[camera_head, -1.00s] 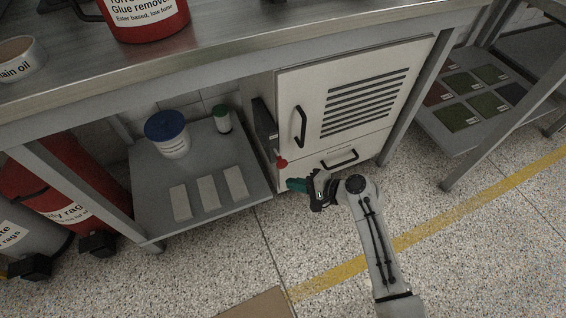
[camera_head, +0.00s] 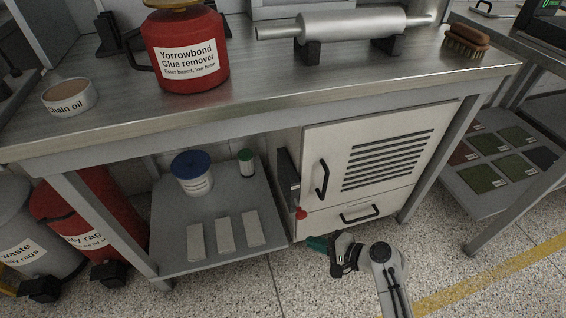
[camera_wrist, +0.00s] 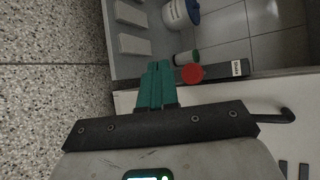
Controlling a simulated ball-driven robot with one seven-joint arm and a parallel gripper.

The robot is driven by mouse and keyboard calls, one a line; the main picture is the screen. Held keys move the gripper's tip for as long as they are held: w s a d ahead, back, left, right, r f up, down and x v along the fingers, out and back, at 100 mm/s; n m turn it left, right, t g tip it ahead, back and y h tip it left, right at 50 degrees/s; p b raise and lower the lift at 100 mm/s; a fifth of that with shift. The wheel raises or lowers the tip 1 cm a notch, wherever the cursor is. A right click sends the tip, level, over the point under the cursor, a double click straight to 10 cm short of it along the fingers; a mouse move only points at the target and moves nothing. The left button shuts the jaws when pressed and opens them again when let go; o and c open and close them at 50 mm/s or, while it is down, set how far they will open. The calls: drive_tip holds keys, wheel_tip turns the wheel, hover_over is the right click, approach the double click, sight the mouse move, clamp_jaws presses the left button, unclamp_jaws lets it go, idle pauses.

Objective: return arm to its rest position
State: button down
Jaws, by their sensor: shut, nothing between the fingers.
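My gripper (camera_head: 318,243) is low in front of the bench, just in front of the cabinet's lower drawer and apart from it as far as I can tell. Its green fingers are together and hold nothing. They also show in the wrist view (camera_wrist: 154,84), pointing toward the lower shelf. My arm comes up from the bottom of the head view, right of centre.
The cabinet (camera_head: 318,160) has a louvred door, a drawer and a red knob (camera_head: 301,213). The lower shelf (camera_head: 170,230) holds a blue-lidded tub (camera_head: 193,175), a green-capped bottle (camera_head: 246,163) and pale blocks (camera_head: 225,235). A red can (camera_head: 187,75) and a roller (camera_head: 350,24) stand on the bench.

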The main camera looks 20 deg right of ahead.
drive_tip(key=s+a+f+n+g+h, duration=0.1)
drive_tip(key=s+n+g, duration=0.35)
drive_tip(key=s, duration=0.35)
drive_tip(key=s+d+r+n+g+h, duration=0.1)
drive_tip(key=s+d+r+n+h, duration=0.15)
drive_tip(key=s, duration=0.35)
drive_tip(key=s+d+r+n+g+h, duration=0.2)
drive_tip(key=s+d+n, duration=0.1)
drive_tip(key=s, duration=0.4)
drive_tip(key=s+d+r+n+g+h, duration=0.1)
drive_tip(key=s+d+r+n+h, duration=0.15)
drive_tip(key=s, duration=0.35)
wheel_tip(320, 180, up, 24)
drive_tip(key=p, duration=2.4)
drive_tip(key=shift+s+r+n+h+p, duration=0.25)
drive_tip(key=shift+n+h+p, duration=0.05)
drive_tip(key=shift+n, duration=0.15)
drive_tip(key=c, duration=1.9)
unclamp_jaws()
drive_tip(key=shift+g, duration=0.25)
